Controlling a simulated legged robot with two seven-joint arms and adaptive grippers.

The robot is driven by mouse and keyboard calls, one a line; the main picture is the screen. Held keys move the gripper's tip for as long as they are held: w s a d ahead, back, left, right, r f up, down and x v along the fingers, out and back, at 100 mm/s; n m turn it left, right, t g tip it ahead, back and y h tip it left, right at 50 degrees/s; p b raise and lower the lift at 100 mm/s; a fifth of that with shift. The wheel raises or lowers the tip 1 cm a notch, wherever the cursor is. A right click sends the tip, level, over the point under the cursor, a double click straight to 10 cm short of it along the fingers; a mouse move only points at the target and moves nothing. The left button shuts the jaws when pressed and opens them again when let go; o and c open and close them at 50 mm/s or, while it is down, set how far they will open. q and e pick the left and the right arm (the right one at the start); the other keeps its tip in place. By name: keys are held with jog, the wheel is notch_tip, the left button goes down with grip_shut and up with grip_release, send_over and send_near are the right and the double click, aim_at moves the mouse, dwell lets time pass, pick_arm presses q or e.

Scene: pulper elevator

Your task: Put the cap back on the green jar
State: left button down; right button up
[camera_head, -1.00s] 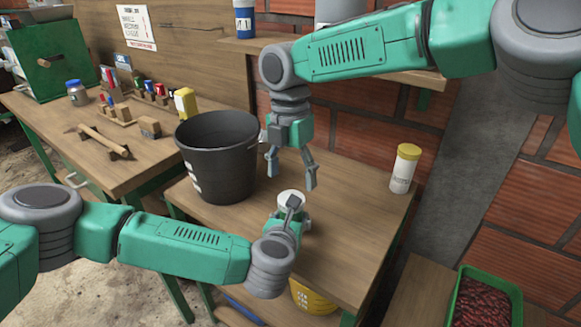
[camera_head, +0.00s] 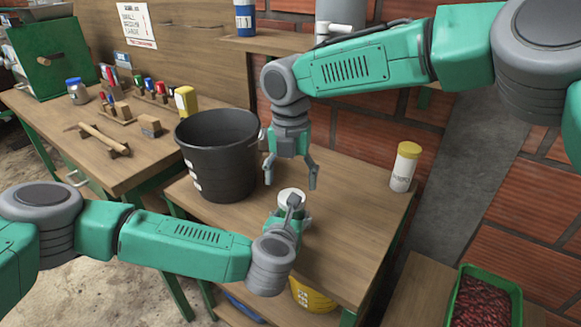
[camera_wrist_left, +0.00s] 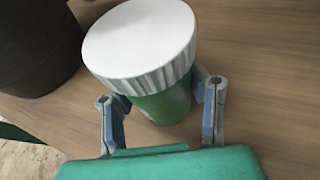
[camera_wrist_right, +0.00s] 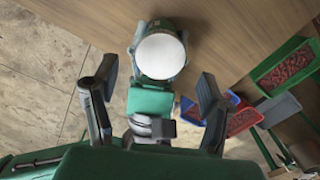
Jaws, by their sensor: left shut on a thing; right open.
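The green jar (camera_wrist_left: 165,105) stands upright on the wooden table. Its white, ridged cap (camera_wrist_left: 140,40) sits on top of it; whether it is screwed down I cannot tell. My left gripper (camera_head: 298,213) is shut around the jar body below the cap, with one finger on each side in the left wrist view (camera_wrist_left: 163,112). My right gripper (camera_head: 290,184) is open and empty just above the cap, fingers pointing down. In the right wrist view the cap (camera_wrist_right: 160,57) lies beyond the open fingers, apart from them.
A black bucket (camera_head: 218,160) stands close to the left of the right gripper. A white jar with a yellow lid (camera_head: 404,168) stands at the table's right edge. A yellow container (camera_head: 312,297) is below the table front. Tabletop between the jars is clear.

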notch_tip(320, 180, down, 5)
jog(key=shift+r, duration=0.1)
dwell(0.3)
